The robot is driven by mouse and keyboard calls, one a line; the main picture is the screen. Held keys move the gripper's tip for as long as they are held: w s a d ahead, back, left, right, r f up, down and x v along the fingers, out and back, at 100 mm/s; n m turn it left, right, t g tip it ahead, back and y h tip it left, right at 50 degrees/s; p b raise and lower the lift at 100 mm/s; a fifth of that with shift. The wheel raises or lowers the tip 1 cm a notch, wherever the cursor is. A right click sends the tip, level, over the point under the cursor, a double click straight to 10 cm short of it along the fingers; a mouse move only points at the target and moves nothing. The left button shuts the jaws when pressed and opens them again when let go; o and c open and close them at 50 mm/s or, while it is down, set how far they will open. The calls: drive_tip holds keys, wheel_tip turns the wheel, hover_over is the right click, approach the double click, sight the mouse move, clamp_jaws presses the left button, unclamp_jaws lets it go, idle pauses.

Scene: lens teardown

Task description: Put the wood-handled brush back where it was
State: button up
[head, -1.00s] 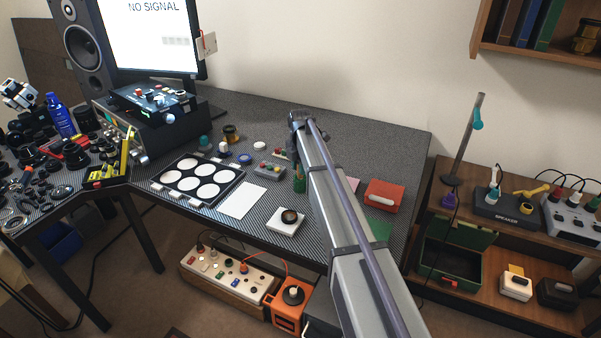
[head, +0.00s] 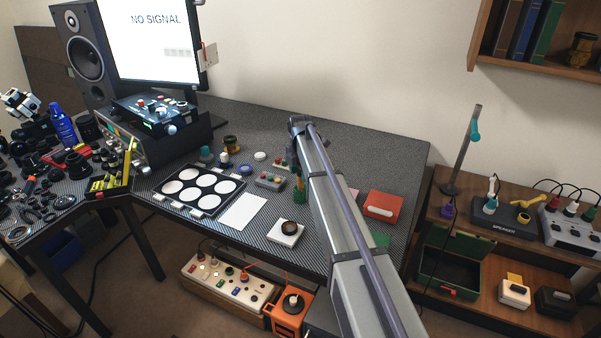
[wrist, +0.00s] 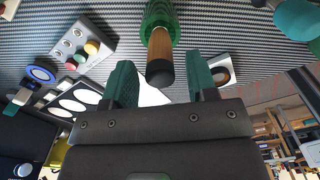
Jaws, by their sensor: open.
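The wood-handled brush (wrist: 159,45) shows in the wrist view as a wooden handle with a black end towards the camera. Its other end is inside a green ribbed holder (wrist: 158,14), so the bristles are hidden. The holder also shows in the head view (head: 299,184), standing on the bench beside my arm. My gripper (wrist: 163,78) is open, its two green fingers either side of the handle's black end with gaps on both sides. It holds nothing. In the head view my arm partly covers this area.
A grey button box (head: 270,181), a white sheet (head: 243,211) and a white pad with a dark round piece (head: 287,232) lie left of my arm. A red case (head: 382,206) is to the right. The back right of the bench (head: 375,150) is clear.

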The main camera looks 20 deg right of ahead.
drive_tip(key=r+p, duration=0.2)
drive_tip(key=r, duration=0.1)
drive_tip(key=r+p, duration=0.5)
drive_tip(key=r, duration=0.1)
drive_tip(key=shift+s+a+r+p, duration=0.1)
drive_tip(key=shift+s+r+p, duration=0.2)
drive_tip(key=shift+p, duration=0.1)
drive_tip(key=s+a+m, duration=0.3)
drive_tip(key=s+m, duration=0.8)
drive_tip(key=s, duration=0.7)
drive_tip(key=s+a+m, duration=0.2)
drive_tip(key=s+m, duration=1)
drive_tip(key=s, duration=0.6)
drive_tip(key=shift+a, duration=0.4)
